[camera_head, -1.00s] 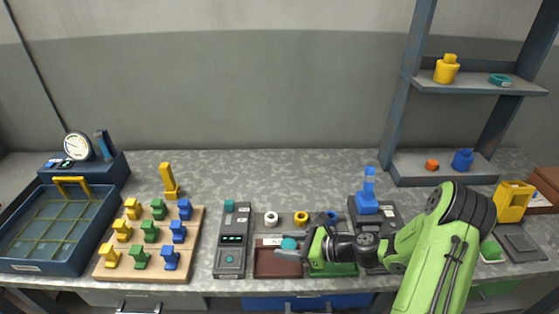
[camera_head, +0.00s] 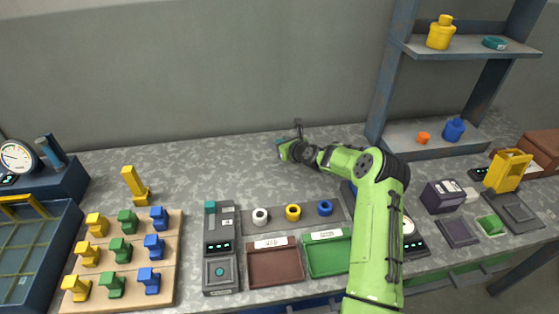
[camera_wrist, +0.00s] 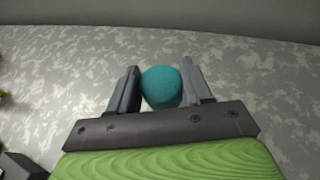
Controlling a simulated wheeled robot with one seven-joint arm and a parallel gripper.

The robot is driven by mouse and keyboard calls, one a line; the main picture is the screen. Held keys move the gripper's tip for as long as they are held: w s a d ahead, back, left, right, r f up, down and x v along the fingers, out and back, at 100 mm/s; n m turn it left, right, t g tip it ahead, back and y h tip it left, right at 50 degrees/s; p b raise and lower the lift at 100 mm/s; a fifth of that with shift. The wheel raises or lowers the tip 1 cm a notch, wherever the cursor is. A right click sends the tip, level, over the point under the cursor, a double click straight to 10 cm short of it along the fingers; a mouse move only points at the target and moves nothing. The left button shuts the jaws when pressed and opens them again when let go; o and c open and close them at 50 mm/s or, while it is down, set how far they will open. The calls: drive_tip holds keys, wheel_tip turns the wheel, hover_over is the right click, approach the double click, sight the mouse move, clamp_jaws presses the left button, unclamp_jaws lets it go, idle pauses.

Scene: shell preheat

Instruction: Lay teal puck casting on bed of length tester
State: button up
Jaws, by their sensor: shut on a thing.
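The teal puck casting (camera_wrist: 161,87) is held between both fingers of my gripper (camera_wrist: 162,90) in the wrist view. In the head view my gripper (camera_head: 286,143) is over the rear of the bench, and only a little teal shows there. A grey instrument (camera_head: 221,246) with a lit display, a teal block at its upper left and a square pad stands at the front, left of the trays. It may be the length tester, but its label is too small to read. Another instrument is mostly hidden behind my arm.
A brown tray (camera_head: 275,263) and a green tray (camera_head: 327,253) lie at the front. White, yellow and blue rings (camera_head: 325,208) stand behind them. A peg board (camera_head: 125,255) is at left, shelves (camera_head: 470,46) at right. The rear middle bench is clear.

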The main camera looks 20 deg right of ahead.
sight(280, 165)
wheel_tip(280, 165, down, 8)
drive_tip(key=shift+r+b, duration=0.15)
drive_tip(key=shift+b, duration=0.5)
drive_tip(key=o, duration=1.1)
